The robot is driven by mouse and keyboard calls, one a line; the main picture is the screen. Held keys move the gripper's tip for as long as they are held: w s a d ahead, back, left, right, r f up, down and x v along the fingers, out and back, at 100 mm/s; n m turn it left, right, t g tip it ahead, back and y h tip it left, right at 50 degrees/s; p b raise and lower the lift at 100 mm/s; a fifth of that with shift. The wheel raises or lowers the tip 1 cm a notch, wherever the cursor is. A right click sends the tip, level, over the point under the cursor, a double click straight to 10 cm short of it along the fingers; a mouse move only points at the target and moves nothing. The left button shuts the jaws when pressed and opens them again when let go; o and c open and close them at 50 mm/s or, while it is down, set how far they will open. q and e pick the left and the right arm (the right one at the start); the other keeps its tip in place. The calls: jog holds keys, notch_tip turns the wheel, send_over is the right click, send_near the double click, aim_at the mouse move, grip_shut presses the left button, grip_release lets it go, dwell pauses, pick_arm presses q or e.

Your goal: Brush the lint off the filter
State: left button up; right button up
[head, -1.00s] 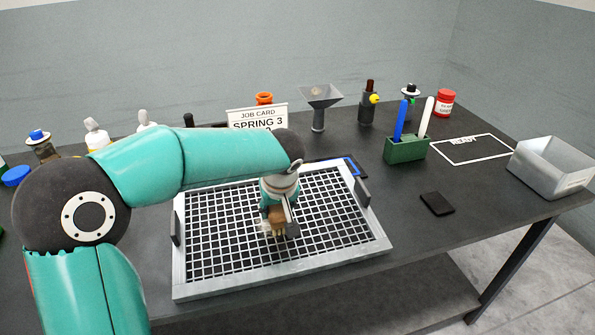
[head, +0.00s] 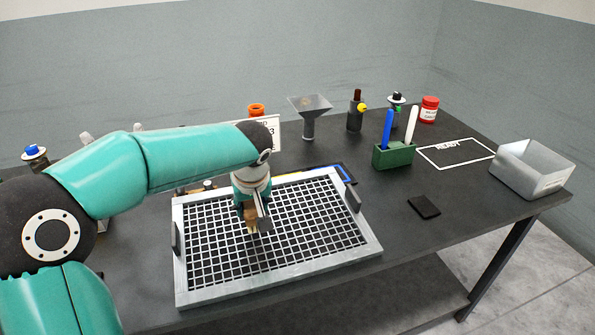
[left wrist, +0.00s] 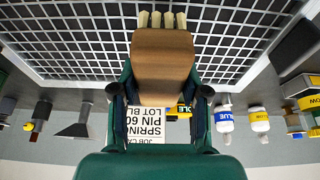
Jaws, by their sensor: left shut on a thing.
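The filter (head: 285,268) is a black mesh with a white grid in a pale grey frame, flat on the dark table. My left gripper (head: 257,222) is over its middle, pointing down. In the left wrist view the gripper (left wrist: 161,100) is shut on a brown wooden brush (left wrist: 163,65) with cream bristles. The brush points down at the mesh; I cannot tell whether the bristles touch it. The filter also fills the top of the left wrist view (left wrist: 75,30). No lint is plain to see on the mesh. My right gripper is out of view.
A green holder (head: 394,157) with blue and white sticks, a black pad (head: 424,206) and a grey bin (head: 533,168) are to the right. A grey funnel (head: 310,108) and a job card (head: 274,134) stand behind the filter. The marked READY rectangle (head: 456,158) is empty.

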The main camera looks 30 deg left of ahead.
pick_arm(q)
jog(key=shift+r+p, duration=0.7)
jog(key=shift+r, duration=0.65)
